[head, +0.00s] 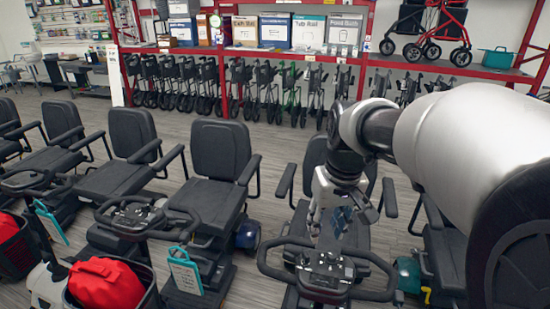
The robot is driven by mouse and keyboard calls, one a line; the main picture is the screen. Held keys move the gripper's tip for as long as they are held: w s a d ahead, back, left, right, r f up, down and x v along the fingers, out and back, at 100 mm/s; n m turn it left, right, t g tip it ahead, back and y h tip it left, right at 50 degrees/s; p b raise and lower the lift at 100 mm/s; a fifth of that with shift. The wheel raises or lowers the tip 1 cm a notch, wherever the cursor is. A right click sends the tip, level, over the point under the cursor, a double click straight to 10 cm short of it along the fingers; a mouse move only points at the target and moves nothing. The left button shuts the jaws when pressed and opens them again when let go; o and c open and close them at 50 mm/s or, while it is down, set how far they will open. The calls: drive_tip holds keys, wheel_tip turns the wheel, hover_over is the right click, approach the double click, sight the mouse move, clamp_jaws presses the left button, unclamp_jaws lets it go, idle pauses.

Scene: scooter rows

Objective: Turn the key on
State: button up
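My gripper (338,218) hangs just behind and above the control panel (325,270) of the nearest scooter. It points down, and I cannot tell whether its fingers are open or shut. The panel is dark, with small pale marks and a looped black handlebar (272,262) around it. I cannot make out a key on this panel; it is too small or hidden. The scooter's black seat (310,160) stands behind my gripper and is partly covered by my arm.
More scooters fill the far left. Folded walkers (180,80) line the red shelving behind. Grey floor (275,170) shows between the seats.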

drive_tip(key=w+f+g+p, duration=0.1)
drive_tip(key=w+f+p, duration=0.1)
drive_tip(key=w, duration=0.4)
drive_tip(key=g+p, duration=0.1)
drive_tip(key=p, duration=0.1)
approach(307, 254)
drive_tip(key=shift+n, duration=0.4)
drive_tip(key=f+b, duration=0.2)
drive_tip(key=f, duration=0.3)
drive_tip(key=f+b, duration=0.2)
drive_tip(key=f, duration=0.3)
drive_tip(key=shift+a, duration=0.2)
drive_tip(key=shift+c, duration=0.5)
clamp_jaws()
